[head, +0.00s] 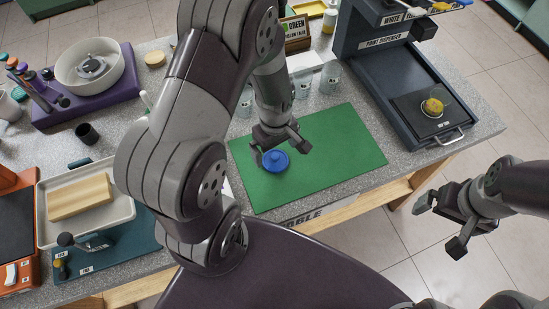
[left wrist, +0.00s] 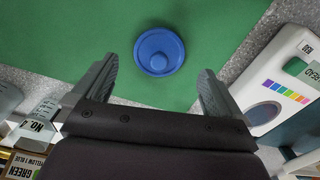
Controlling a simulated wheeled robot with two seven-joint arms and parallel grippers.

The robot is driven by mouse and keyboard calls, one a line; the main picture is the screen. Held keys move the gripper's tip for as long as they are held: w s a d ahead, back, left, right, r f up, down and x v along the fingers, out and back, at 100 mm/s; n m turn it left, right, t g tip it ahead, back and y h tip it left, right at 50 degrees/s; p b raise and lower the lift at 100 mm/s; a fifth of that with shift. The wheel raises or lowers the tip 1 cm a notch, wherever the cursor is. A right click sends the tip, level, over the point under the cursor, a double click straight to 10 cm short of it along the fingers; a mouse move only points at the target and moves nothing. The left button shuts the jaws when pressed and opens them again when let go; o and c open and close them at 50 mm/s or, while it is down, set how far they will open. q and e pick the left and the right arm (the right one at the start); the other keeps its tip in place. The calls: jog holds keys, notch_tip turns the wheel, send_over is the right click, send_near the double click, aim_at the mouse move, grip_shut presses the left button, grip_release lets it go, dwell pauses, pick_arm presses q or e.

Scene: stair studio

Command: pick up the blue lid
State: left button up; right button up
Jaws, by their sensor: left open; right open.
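The blue lid (head: 275,160) is a round disc with a raised knob, lying on the green mat (head: 340,160). In the left wrist view the lid (left wrist: 159,52) lies ahead of the open fingers, roughly centred between them. My left gripper (head: 279,148) is open and close to the lid in the head view; a finger hides a little of the lid's edge. Its two fingers also show in the left wrist view (left wrist: 158,88), with nothing between them. My right gripper (head: 440,222) is open and empty, off the table's front edge at the right.
A dark paint dispenser (head: 385,70) stands right of the mat. Clear cups (head: 330,77) stand behind it. A white tray (head: 128,209) with a wooden block and a purple stand (head: 75,107) with a white bowl are at the left. The mat's right part is clear.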

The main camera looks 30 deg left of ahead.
aim_at(275, 156)
pick_arm(q)
notch_tip(275, 156, down, 3)
jog(key=shift+w+f, duration=0.1)
jog(key=shift+f, duration=0.05)
jog(key=shift+a+f, duration=0.1)
jog(key=shift+f, duration=0.25)
jog(key=c, duration=1)
jog(key=shift+r, duration=0.1)
